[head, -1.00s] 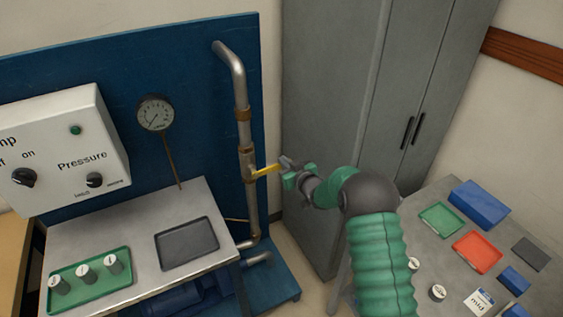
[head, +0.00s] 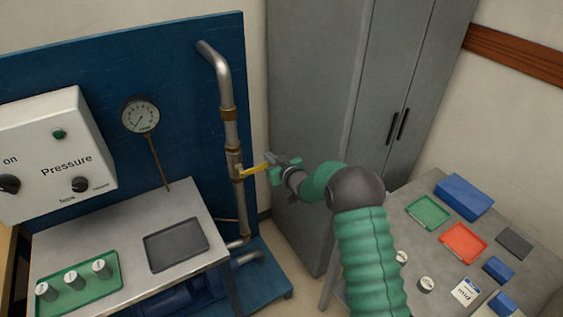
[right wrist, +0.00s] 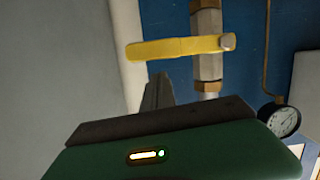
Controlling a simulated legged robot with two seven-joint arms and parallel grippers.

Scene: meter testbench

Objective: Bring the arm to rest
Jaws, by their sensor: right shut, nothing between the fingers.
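My right arm (head: 365,250), with green and dark grey links, reaches up from the bottom of the head view. Its right gripper (head: 273,161) is shut and empty, close to the yellow valve handle (head: 254,168) on the metal pipe. In the right wrist view the yellow handle (right wrist: 175,48) lies across the picture, just beyond the gripper's fingers (right wrist: 157,90). The handle points sideways from the pipe. Whether the fingertips touch it I cannot tell. My left gripper is not in view.
A bench with a green tray (head: 105,297) of several cylinders and a dark tray (head: 150,252) stands left. A control box (head: 45,150) and gauge (head: 139,114) are on the blue panel. A grey cabinet (head: 330,90) stands behind. A right table holds trays, including a red one (head: 463,244).

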